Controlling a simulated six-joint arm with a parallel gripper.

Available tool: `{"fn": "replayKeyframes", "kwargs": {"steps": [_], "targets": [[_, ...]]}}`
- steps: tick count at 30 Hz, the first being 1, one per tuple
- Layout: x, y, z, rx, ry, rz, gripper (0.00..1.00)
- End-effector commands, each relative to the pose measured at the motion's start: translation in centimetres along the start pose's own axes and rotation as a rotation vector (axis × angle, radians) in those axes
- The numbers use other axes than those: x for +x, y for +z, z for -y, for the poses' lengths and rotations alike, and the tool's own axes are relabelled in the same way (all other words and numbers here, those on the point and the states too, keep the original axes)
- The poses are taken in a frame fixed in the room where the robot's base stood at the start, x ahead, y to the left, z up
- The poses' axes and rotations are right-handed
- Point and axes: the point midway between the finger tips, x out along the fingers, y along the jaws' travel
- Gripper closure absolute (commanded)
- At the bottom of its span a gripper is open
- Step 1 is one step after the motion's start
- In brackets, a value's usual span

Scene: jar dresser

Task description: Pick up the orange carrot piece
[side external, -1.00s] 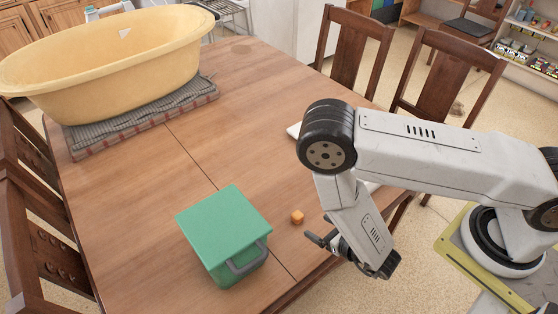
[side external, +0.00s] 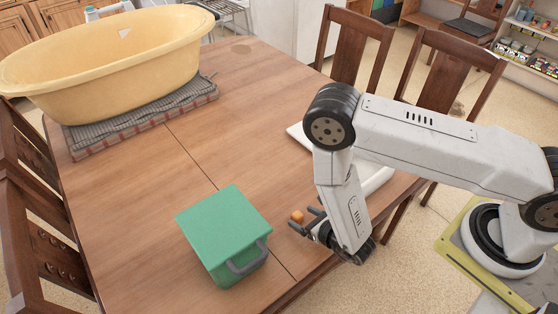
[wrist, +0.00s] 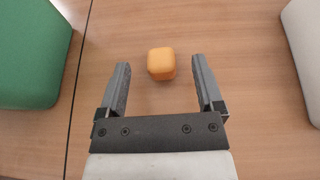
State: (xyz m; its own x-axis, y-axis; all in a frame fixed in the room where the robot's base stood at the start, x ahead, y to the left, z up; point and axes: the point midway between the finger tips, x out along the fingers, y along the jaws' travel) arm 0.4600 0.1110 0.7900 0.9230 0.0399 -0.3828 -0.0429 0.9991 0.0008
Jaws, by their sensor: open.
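The orange carrot piece (side external: 297,215) is a small rounded cube on the wooden table, to the right of the green box. In the wrist view my gripper (wrist: 159,66) is open and empty, with one finger on either side of the gap. I cannot tell how high the fingers are above the table.
A green box (side external: 222,225) with a grey handle stands left of the carrot piece. A white object (side external: 378,178) lies partly hidden behind my arm. A yellow tub (side external: 110,65) sits on a folded cloth (side external: 150,117) at the far left. The middle of the table (side external: 250,130) is clear.

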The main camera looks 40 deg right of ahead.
Motion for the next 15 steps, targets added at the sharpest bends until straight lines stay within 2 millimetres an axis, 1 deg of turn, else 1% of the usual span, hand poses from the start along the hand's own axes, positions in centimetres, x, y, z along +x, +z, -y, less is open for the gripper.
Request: {"fn": "replayKeyframes", "kwargs": {"steps": [4,15], "targets": [[0.89,0.01,0.04,0.001,-0.001,0.0,0.15],[0.95,0.0,0.03,0.0,0.0,-0.001,0.15]]}}
